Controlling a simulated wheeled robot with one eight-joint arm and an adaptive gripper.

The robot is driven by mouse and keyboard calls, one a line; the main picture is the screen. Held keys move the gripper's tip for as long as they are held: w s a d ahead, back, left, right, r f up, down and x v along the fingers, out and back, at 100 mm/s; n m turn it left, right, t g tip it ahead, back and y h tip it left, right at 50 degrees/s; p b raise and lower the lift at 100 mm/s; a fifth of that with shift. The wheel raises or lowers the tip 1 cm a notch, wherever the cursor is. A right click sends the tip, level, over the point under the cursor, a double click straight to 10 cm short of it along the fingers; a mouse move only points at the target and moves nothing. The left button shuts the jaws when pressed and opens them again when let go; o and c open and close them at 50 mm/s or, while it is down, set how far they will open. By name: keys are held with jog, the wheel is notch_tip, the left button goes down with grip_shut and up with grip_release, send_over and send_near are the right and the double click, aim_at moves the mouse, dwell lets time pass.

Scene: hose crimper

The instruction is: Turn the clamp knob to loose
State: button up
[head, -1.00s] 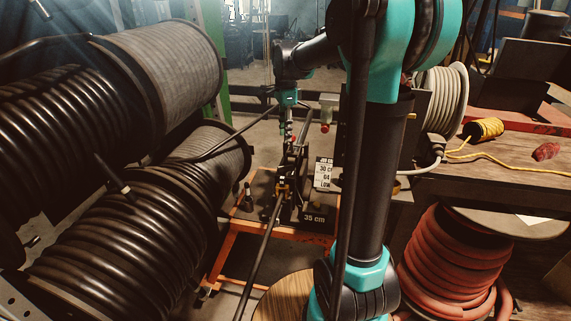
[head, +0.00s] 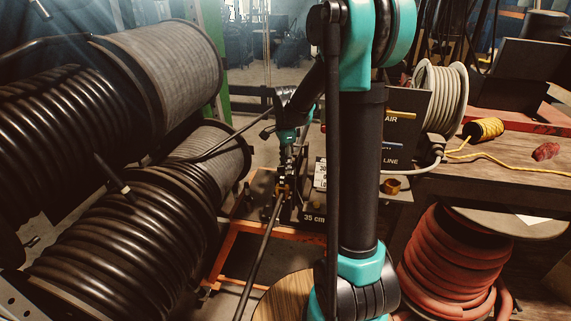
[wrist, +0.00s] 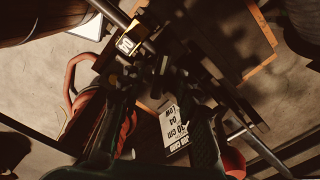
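The hose machine (head: 262,205) stands low on an orange-framed cart, with a dark hose (head: 258,255) running up to it. A small brass-coloured fitting (head: 281,188) sits on it; I cannot tell for sure which part is the clamp knob. My gripper (head: 287,158) points down just above the fitting. In the wrist view the two dark fingers of my gripper (wrist: 165,95) stand apart, with no object clearly between them. Shadow hides any contact.
Black hose reels (head: 120,220) crowd the left. A panel marked AIR and LINE (head: 400,130), a bench (head: 510,180) and a red hose coil (head: 450,250) stand to the right.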

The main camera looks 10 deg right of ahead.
grip_shut()
